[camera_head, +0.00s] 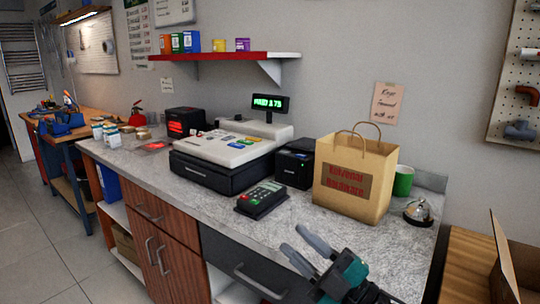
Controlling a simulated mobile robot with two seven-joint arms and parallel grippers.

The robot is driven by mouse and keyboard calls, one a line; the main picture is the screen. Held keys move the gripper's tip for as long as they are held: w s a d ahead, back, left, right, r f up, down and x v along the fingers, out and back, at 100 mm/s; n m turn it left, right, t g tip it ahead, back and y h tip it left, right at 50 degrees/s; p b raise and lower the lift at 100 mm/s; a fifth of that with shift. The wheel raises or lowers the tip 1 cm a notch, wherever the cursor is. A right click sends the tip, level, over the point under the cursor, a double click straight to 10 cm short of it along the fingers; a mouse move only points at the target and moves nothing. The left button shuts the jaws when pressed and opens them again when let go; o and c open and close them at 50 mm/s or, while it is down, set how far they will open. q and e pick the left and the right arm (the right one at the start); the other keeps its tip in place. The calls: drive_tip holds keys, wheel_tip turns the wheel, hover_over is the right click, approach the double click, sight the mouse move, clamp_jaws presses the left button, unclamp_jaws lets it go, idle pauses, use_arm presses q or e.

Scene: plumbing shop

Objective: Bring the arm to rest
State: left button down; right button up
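My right gripper (293,239) comes in from the bottom edge, with grey fingers and a teal and black body. Its fingers are apart with nothing between them, in front of the counter's front edge and drawers. My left gripper is not in view. The grey stone-topped counter (385,250) runs from the lower right to the back left.
A paper bag (349,184), green mug (403,180) and bell (418,211) stand at the counter's right end. A card terminal (262,198), cash register (228,155) and black printer (294,164) are farther left. An open cardboard box (508,262) is at lower right.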

drive_tip(key=s+d+f+m+t+h, duration=0.1)
drive_tip(key=s+d+f+m+h, duration=0.25)
drive_tip(key=f+m+h, duration=0.45)
drive_tip(key=s+d+f+m+t+h, duration=0.1)
drive_tip(key=s+d+f+m+h, duration=0.1)
drive_tip(key=d+f+m+h, duration=0.6)
drive_tip(key=s+f+m+g, duration=0.3)
drive_tip(key=s+f+g, duration=0.2)
drive_tip(key=s+f, duration=0.8)
drive_tip(key=shift+d+f, duration=0.35)
drive_tip(key=shift+f, duration=0.3)
